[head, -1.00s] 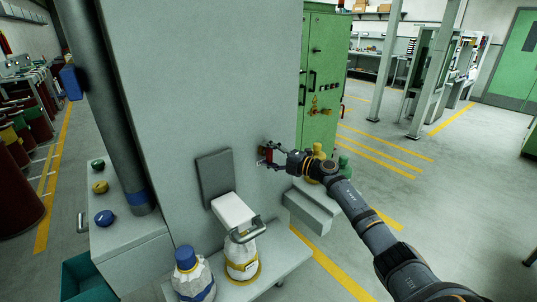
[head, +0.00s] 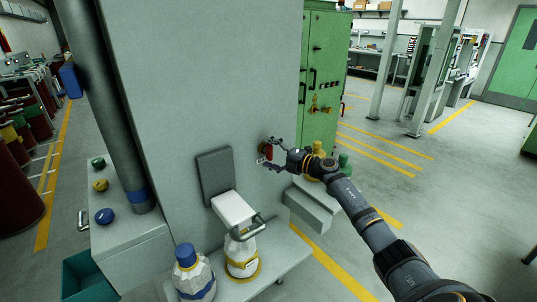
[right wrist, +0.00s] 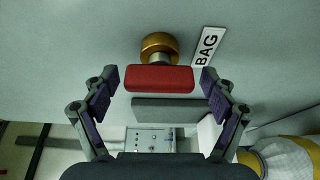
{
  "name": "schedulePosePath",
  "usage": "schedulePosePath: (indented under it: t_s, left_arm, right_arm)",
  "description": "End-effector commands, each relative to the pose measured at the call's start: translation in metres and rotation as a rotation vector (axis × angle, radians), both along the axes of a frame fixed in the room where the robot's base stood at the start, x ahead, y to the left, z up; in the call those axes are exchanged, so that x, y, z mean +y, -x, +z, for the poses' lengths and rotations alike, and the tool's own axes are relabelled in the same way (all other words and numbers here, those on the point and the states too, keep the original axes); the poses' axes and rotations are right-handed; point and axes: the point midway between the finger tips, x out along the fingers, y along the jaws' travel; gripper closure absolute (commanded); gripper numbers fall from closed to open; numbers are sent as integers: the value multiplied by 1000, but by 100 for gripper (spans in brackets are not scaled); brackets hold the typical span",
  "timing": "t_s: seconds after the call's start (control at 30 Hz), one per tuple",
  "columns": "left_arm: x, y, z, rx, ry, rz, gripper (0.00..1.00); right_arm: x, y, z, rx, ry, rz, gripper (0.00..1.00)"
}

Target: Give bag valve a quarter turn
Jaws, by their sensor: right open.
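The bag valve has a red handle (right wrist: 159,79) on a brass stem (right wrist: 160,45) that comes out of the grey panel, beside a white label reading BAG (right wrist: 207,47). In the head view the red handle (head: 268,152) shows small on the panel's right part. My right gripper (right wrist: 160,84) is open, with one finger on either side of the handle and a gap visible at both ends. It also shows in the head view (head: 273,154), level with the valve. My left gripper is not in view.
A grey panel (head: 200,80) fills the middle. A grey ledge (head: 308,209) lies under my right arm, with yellow-capped (head: 318,149) and green-capped bottles behind.

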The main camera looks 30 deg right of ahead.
Motion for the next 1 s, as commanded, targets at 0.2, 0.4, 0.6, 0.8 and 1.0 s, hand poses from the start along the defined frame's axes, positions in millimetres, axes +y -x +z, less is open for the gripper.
schedulePosePath:
  t_s: [0.2, 0.4, 0.6, 0.8, 1.0]
  left_arm:
    - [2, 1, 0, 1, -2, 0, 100]
    - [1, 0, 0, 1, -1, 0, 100]
    - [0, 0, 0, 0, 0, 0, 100]
    - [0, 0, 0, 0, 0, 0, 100]
    - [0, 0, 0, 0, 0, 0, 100]
  right_arm:
    - [-11, 20, -2, 4, 7, -1, 15]
    - [-27, 52, -2, 5, 6, 0, 15]
    - [-34, 65, 0, 2, 1, 0, 15]
    - [-34, 67, 0, 0, 0, 0, 15]
    - [-34, 67, 0, 0, 0, 0, 15]
